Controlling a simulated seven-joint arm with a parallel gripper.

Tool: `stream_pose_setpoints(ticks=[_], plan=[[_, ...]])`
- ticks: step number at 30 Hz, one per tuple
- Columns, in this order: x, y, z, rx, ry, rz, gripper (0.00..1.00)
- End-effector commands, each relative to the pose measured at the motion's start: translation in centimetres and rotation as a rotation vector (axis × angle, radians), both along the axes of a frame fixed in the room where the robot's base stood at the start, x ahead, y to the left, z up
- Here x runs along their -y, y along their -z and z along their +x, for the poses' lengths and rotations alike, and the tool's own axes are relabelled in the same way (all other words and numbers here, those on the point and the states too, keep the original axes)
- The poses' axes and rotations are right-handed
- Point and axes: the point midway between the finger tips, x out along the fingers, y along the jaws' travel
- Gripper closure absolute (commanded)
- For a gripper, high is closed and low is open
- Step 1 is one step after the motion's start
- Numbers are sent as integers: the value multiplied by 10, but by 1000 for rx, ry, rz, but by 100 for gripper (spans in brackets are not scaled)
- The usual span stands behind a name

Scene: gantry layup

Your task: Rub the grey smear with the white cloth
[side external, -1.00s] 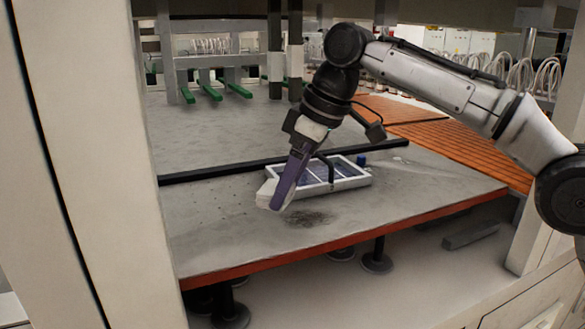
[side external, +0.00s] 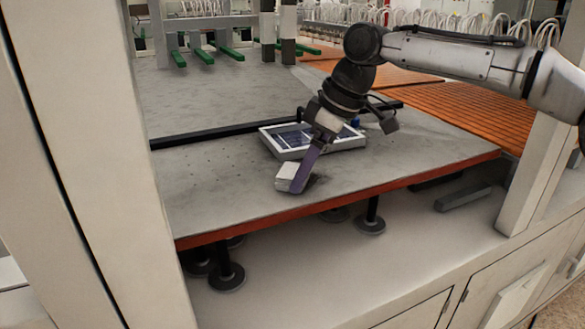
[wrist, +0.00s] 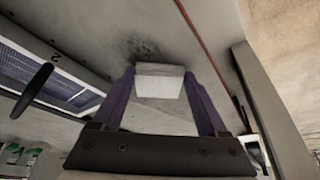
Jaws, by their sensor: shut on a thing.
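The white cloth (side external: 287,177) is a small pale block-like pad between the purple fingers of my gripper (side external: 298,181). My gripper is shut on it, tilted down at the grey table, and the cloth is at or just above the surface; contact is not clear. In the wrist view the cloth (wrist: 160,84) sits between both fingertips. The grey smear (wrist: 142,47) is a dark, blotchy patch on the table just past the cloth's upper edge. In the side view the cloth and fingers hide most of the smear, with a dark trace (side external: 313,184) on their right.
A white-framed panel with dark blue cells (side external: 270,143) lies close behind my gripper; it also shows at left in the wrist view (wrist: 75,97). A black bar (side external: 200,137) crosses the table behind. The table's red front edge (side external: 400,186) is near. The table's left is clear.

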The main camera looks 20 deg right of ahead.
Motion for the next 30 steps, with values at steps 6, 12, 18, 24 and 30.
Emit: stream_pose_setpoints(ticks=[6, 12, 18, 24, 30], plan=[[22, 2, 0, -5, 5, -3, 76], [40, 2, 0, -5, 5, -3, 76], [58, 2, 0, -6, 3, -3, 76], [51, 1, 0, -5, -2, -2, 76], [32, 2, 0, -5, -1, -2, 76]])
